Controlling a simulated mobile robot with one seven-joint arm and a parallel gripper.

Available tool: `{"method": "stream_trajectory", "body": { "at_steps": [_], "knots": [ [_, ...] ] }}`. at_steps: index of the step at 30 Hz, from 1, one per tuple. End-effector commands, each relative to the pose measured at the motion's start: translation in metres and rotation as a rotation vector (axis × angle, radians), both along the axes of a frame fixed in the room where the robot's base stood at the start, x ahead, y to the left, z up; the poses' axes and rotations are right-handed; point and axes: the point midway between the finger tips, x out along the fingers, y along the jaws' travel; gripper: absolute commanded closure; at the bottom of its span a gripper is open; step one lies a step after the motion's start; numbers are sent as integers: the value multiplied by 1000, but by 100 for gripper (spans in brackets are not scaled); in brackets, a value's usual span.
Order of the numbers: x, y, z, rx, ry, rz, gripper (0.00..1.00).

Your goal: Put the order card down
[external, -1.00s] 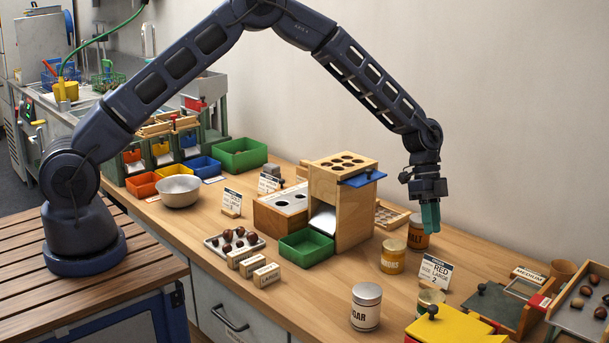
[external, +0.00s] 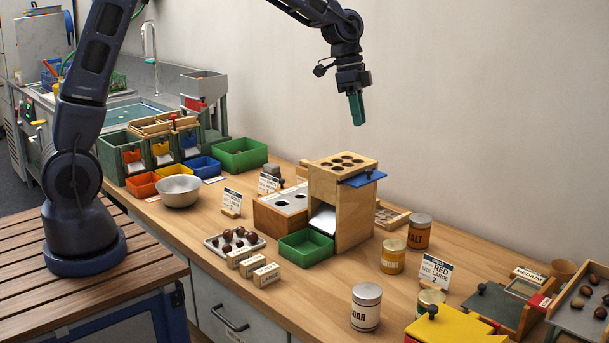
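An order card (external: 435,271) reading RED and 2 stands upright on the wooden counter, to the right of the honey-coloured jar and behind the sugar jar. Two other cards stand further left, one near the metal bowl (external: 232,200) and one behind the wooden box (external: 268,183). My gripper (external: 357,108) hangs in the air above and behind the wooden dispenser, well clear of the counter and the cards. Its teal fingers look like one block from this side, so I cannot tell whether they are apart. No card shows in them.
The dispenser (external: 353,212) with a holed top stands mid-counter. A yellow lid (external: 455,328) and a chestnut tray (external: 563,312) are at the right. Counter is bare left of the sugar jar.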

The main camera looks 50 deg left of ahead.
Motion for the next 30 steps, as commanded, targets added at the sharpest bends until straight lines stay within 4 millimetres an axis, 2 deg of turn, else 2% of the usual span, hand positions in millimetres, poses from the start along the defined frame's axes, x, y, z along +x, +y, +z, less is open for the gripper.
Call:
{"method": "stream_trajectory", "body": {
  "at_steps": [1, 6, 15, 22, 30],
  "knots": [
    [-9, 13, 14, 7, -11, 31, 76],
    [-41, 54, 50, 31, -34, 148, 76],
    [-108, 122, 98, 59, -76, 356, 76],
    [-166, 168, 121, 68, -107, 523, 76],
    [-237, 215, 133, 64, -144, 721, 76]
  ]
}}
